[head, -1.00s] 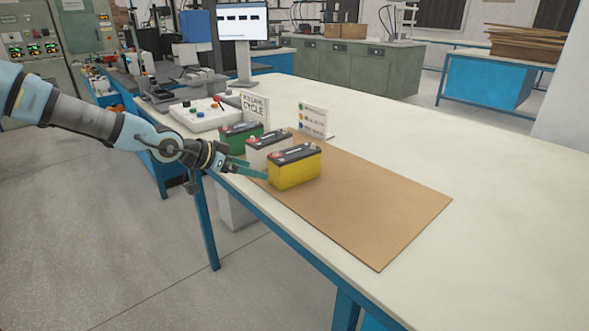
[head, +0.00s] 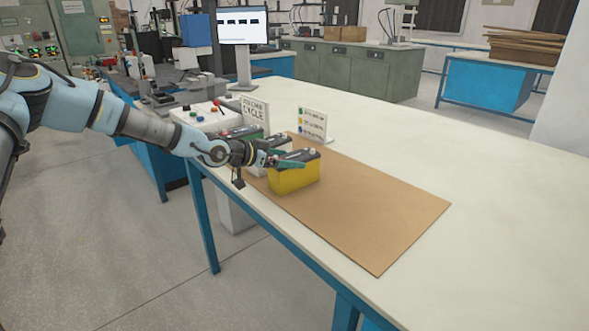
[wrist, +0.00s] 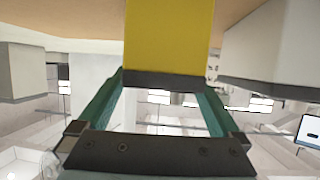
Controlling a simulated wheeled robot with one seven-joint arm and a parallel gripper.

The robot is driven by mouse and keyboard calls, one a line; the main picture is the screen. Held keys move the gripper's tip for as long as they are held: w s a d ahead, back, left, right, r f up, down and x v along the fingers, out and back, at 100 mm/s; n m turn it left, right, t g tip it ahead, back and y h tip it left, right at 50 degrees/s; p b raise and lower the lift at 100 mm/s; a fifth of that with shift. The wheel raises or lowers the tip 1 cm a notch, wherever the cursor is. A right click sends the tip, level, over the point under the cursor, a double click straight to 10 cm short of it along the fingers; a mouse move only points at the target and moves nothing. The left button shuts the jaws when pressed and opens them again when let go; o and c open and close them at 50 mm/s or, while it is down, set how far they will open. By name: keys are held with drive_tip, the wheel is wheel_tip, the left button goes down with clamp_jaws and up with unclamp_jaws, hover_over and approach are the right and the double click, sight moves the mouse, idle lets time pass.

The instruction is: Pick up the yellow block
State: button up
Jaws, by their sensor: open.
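The yellow block (head: 293,180), a battery shape with a dark lid, stands upright on the brown mat. In the wrist view the yellow block (wrist: 168,38) fills the top middle. My gripper (head: 294,161) reaches in from the left at the height of the block's lid. In the wrist view my gripper (wrist: 165,85) is open, with one green finger toward each side of the block. The fingertips are close to the block's dark edge; whether they touch it I cannot tell. The arm and fingers cover part of the lid in the head view.
The mat (head: 370,215) is clear to the right.

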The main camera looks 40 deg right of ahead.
drive_tip(key=shift+x, duration=0.85)
clamp_jaws()
drive_tip(key=shift+d+r, duration=0.1)
drive_tip(key=shift+r, duration=0.05)
